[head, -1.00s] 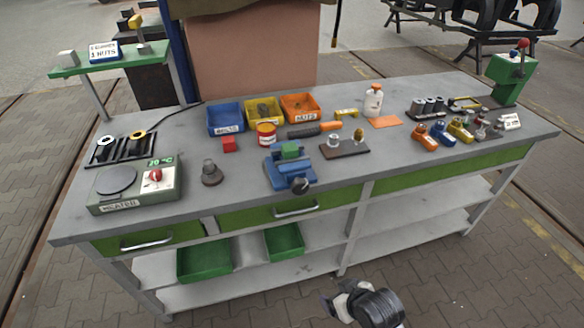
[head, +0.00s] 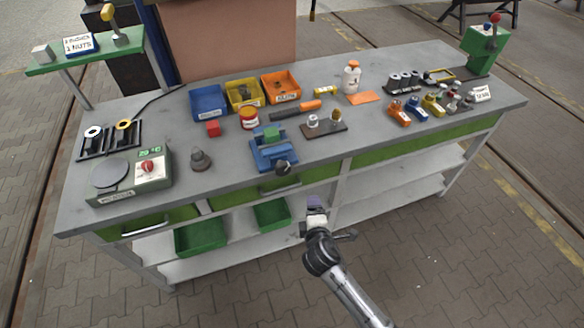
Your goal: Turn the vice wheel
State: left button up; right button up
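The blue vice (head: 264,157) stands at the front edge of the workbench, left of its middle. A green block (head: 271,136) sits at the vice's jaws. The dark vice wheel (head: 282,168) is on the vice's front side, by the bench edge. My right gripper (head: 316,204) comes in from the lower right. It is in front of the bench, below and to the right of the wheel, apart from it. Its fingers are too small to tell open from shut, and I see nothing held in it. My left gripper is not in view.
Green drawers with handles (head: 145,228) run under the bench top, with green bins (head: 201,237) on the shelf below. A dark stand (head: 324,129) is behind right. The floor in front is clear.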

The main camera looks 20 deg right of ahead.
aim_at(284, 173)
jog(key=w+a+r+n+t+y, duration=0.1)
jog(key=w+n, duration=0.3)
jog(key=n, duration=0.2)
jog(key=w+a+r+n+t+y+b, duration=0.1)
jog(key=w+n+t, duration=0.1)
jog(key=w+n, duration=0.3)
jog(key=w+a+r+n+t+y+b, duration=0.1)
jog(key=w+n+t+y, duration=0.1)
jog(key=w+n, duration=0.3)
jog(key=shift+n, duration=2.2)
jog(key=shift+w+r+b, duration=0.1)
jog(key=shift+w+b, duration=0.35)
jog(key=shift+w, duration=0.45)
jog(key=shift+c, duration=0.4)
jog(key=c, duration=0.8)
jog(key=shift+c, duration=0.2)
